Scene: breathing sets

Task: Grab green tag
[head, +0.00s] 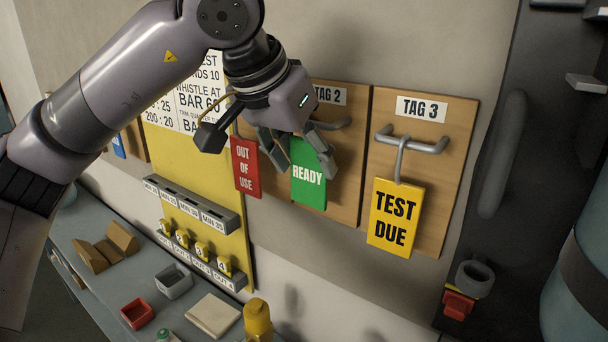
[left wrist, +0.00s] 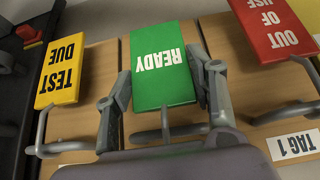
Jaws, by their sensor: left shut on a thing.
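The green tag (head: 309,187) reads READY and hangs in front of the TAG 2 board, below its hook. My left gripper (head: 304,155) reaches down from above with one finger at each side of the green tag, shut on it near its top. In the left wrist view the green tag (left wrist: 162,68) stands between the two fingers of my left gripper (left wrist: 160,85). A metal hook or loop shows at the tag's top end; I cannot tell whether the tag still hangs on it. My right gripper is not in view.
The red OUT OF USE tag (head: 246,167) hangs close on the left. The yellow TEST DUE tag (head: 396,217) hangs from the TAG 3 hook (head: 411,142) on the right. A shelf below holds a red bin (head: 137,314), a grey bin (head: 174,281) and a yellow bottle (head: 257,319).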

